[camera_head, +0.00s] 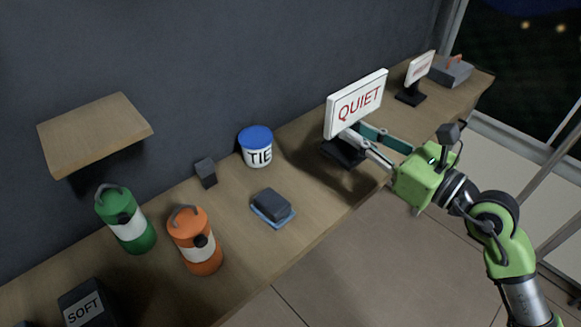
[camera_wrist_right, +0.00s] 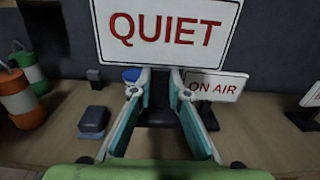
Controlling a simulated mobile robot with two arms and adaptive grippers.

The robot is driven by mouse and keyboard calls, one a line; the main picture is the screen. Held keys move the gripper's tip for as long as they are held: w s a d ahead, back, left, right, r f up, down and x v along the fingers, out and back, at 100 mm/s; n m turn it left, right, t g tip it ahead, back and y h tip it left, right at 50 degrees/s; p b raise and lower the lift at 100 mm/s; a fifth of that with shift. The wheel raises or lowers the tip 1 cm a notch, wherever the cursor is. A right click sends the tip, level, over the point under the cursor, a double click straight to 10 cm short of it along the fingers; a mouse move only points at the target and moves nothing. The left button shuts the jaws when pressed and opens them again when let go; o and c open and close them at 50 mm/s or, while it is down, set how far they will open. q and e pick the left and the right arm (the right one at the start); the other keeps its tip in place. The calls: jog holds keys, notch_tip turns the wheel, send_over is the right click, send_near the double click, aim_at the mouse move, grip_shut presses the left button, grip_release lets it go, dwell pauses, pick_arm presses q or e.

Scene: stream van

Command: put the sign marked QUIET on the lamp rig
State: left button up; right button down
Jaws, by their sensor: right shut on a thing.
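The white sign marked QUIET (camera_head: 357,103) has red letters and stands tilted over the counter at the right. It also fills the top of the right wrist view (camera_wrist_right: 167,29). My right gripper (camera_head: 359,135) is shut on its lower part, with one finger on each side in the wrist view (camera_wrist_right: 161,78). A black base (camera_head: 343,152) shows below the sign; I cannot tell whether it touches the counter or which sign it belongs to. My left gripper is not in view. I cannot make out a lamp rig for certain.
A sign marked ON AIR (camera_wrist_right: 217,87) stands behind the held sign. Another sign (camera_head: 420,68) and a grey box (camera_head: 451,71) stand farther right.

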aim_at(336, 145)
jog(key=a, duration=0.1)
jog(key=w+a+f+p, duration=0.1)
jog(key=w+a, duration=0.1)
jog(key=shift+a+f, duration=0.15)
jog(key=shift+a, duration=0.1)
jog(key=w+a+f, duration=0.1)
jog(key=a+f, duration=0.1)
jog(key=w+a+f, duration=0.1)
jog(key=a+f, duration=0.2)
jog(key=w+a+f+p, duration=0.1)
jog(key=a+f, duration=0.1)
jog(key=shift+a+f, duration=0.25)
jog(key=shift+a, duration=0.05)
jog(key=f, duration=0.3)
jog(key=shift+w+a+f, duration=0.1)
jog(key=shift+a+f, duration=0.05)
jog(key=shift+a, duration=0.2)
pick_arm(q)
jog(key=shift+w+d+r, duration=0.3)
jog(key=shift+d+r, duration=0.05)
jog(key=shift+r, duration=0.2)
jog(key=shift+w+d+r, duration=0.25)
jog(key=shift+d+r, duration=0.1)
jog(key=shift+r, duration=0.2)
pick_arm(e)
jog(key=shift+d+f, duration=0.1)
jog(key=shift+f, duration=0.05)
